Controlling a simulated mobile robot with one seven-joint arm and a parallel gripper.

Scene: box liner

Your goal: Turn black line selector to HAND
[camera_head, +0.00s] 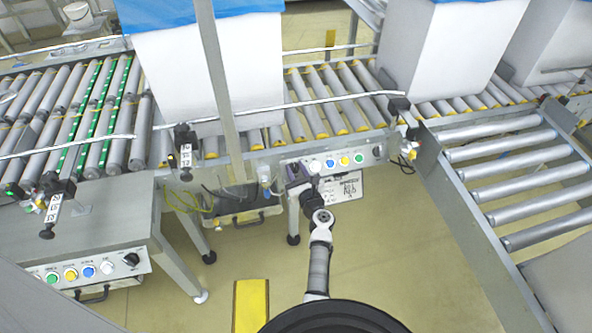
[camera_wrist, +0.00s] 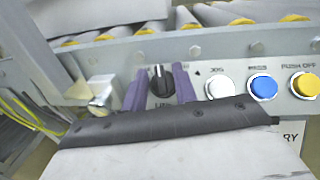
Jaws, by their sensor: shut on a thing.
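The black line selector (camera_wrist: 162,82) sits at the left end of a grey button panel (camera_wrist: 205,62) under the conveyor. Its pale pointer mark looks roughly upright in the wrist view; the position labels around it are not readable. My gripper (camera_wrist: 160,88) has its two purple fingers on either side of the knob and is shut on it. In the head view my gripper (camera_head: 296,176) reaches the left end of the same panel, and it hides the selector there. Lettering below the knob is mostly covered.
White (camera_wrist: 219,87), blue (camera_wrist: 263,87) and yellow (camera_wrist: 305,85) buttons lie right of the selector. A second panel (camera_head: 92,268) with another black knob (camera_head: 131,259) is at lower left. Conveyor rollers and large white boxes (camera_head: 205,65) stand above. The floor in front is clear.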

